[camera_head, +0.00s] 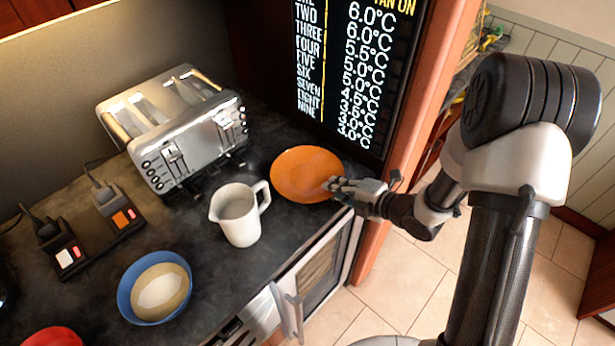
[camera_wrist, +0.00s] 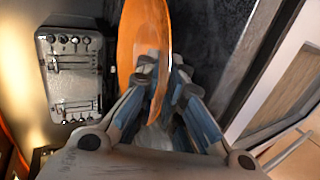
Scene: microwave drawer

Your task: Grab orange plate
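The orange plate (camera_head: 306,172) is at the counter's right edge in the head view, between the jug and the dark display panel. I cannot tell whether it rests fully on the counter. My gripper (camera_head: 338,186) is at the plate's near right rim. In the wrist view the orange plate (camera_wrist: 140,32) runs between the two fingers of my gripper (camera_wrist: 166,72), one finger on each side of the rim. The fingers are close together and look shut on the rim. The contact itself is partly hidden.
A white jug (camera_head: 240,218) stands just left of the plate. A silver toaster (camera_head: 178,128), a blue bowl (camera_head: 155,287) and a red dish (camera_head: 52,338) are on the dark counter. A display panel (camera_head: 345,75) rises behind the plate. An appliance door (camera_head: 318,268) is below the edge.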

